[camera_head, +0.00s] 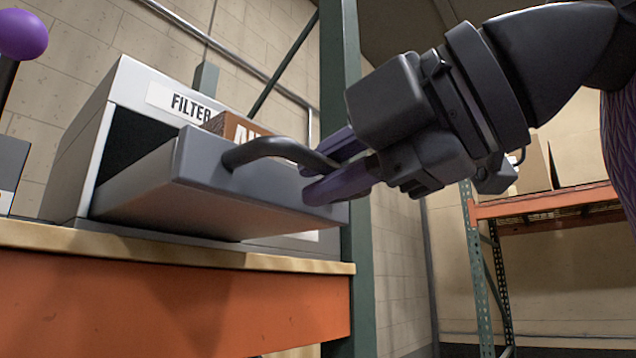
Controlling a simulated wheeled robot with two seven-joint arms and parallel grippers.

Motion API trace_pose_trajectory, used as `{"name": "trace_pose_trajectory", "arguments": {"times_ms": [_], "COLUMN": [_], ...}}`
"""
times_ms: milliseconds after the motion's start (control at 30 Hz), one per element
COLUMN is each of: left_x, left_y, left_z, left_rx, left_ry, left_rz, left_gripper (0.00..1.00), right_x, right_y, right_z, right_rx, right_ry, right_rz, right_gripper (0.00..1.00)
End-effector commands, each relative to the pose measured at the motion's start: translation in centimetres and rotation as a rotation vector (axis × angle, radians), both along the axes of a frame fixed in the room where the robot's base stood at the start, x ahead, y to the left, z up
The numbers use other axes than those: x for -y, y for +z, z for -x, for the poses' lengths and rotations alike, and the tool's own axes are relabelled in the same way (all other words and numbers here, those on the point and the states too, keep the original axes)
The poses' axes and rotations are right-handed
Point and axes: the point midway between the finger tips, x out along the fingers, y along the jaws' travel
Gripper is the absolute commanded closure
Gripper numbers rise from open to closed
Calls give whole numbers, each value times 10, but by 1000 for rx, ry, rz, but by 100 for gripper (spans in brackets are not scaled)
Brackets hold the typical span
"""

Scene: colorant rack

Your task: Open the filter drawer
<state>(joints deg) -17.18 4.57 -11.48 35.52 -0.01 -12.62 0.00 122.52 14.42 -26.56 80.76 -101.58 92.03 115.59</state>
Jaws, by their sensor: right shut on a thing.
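The filter drawer (200,170) is grey and sits pulled partly out of a light grey cabinet (92,90) labelled "FILTER". A dark gap shows between the drawer and the cabinet at the left. The drawer's dark curved handle (262,148) is on its front. My right gripper (325,165), with purple fingers, comes in from the right and is shut on the right part of the handle. A brown box (238,124) with white lettering shows above the drawer front, partly hidden. My left gripper is not in view.
The cabinet stands on a wooden shelf (190,250) with an orange beam (150,308). A green post (345,90) rises close behind the drawer's right end. A purple ball knob (22,35) is at the upper left. Another rack (540,205) holds cardboard boxes at the right.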

Motion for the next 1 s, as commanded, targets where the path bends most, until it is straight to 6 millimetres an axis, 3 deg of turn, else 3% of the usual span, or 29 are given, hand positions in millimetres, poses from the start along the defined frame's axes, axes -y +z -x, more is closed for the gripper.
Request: {"name": "trace_pose_trajectory", "arguments": {"times_ms": [267, 300, 467, 767, 1000], "left_x": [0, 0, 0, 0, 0], "left_y": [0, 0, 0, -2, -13], "left_z": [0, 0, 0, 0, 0], "left_rx": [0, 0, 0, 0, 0], "left_ry": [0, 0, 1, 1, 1], "left_rz": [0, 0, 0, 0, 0], "left_gripper": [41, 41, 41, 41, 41], "right_x": [0, 0, 0, 3, 47], "right_y": [-1, -1, -1, 0, 11], "right_z": [0, 0, 0, 2, 36], "right_rx": [-2, -2, -1, 1, 3], "right_ry": [0, 0, 0, -1, -3], "right_rz": [3, 3, 2, -1, -3], "right_gripper": [100, 81, 49, 49, 49]}}
